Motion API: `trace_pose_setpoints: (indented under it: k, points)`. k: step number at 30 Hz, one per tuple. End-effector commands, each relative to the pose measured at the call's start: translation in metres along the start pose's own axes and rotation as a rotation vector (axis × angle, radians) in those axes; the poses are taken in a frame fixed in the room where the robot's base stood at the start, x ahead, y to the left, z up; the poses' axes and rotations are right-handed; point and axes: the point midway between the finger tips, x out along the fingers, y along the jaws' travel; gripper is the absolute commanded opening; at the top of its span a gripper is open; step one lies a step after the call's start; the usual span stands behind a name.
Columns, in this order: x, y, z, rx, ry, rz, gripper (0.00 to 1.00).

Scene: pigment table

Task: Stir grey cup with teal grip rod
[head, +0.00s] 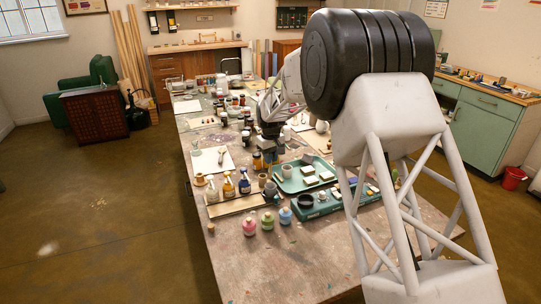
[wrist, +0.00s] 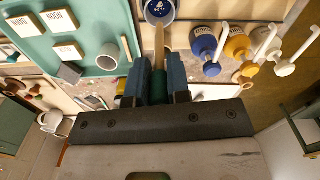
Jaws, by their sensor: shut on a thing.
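My gripper (wrist: 158,85) has its blue fingers shut on the teal grip of a rod (wrist: 159,88). The rod's pale wooden shaft (wrist: 159,45) extends away from the fingers. Its far end overlaps a round vessel with a pale rim and blue inside (wrist: 160,10) at the top edge; I cannot tell whether it is inside. A small grey cup (wrist: 108,55) stands at the teal tray's corner, left of the shaft and apart from it. In the head view my gripper (head: 270,143) is above the table, and a greyish cup (head: 270,189) shows near the tray's left side.
Pump bottles in blue (wrist: 205,45), amber (wrist: 237,45) and white stand right of the rod. The teal tray (wrist: 85,20) holds labelled pale blocks. Pink, green and blue round bottles (head: 267,221) stand near the front. The table's front left (head: 240,270) is clear.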

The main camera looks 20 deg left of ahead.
Motion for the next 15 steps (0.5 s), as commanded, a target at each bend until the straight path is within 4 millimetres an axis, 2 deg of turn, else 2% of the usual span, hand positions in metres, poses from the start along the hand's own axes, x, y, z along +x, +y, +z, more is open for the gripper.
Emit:
trace_pose_setpoints:
  k: [15]
  points:
    - [0.030,0.000,0.000,0.000,-0.001,0.000,0.00]
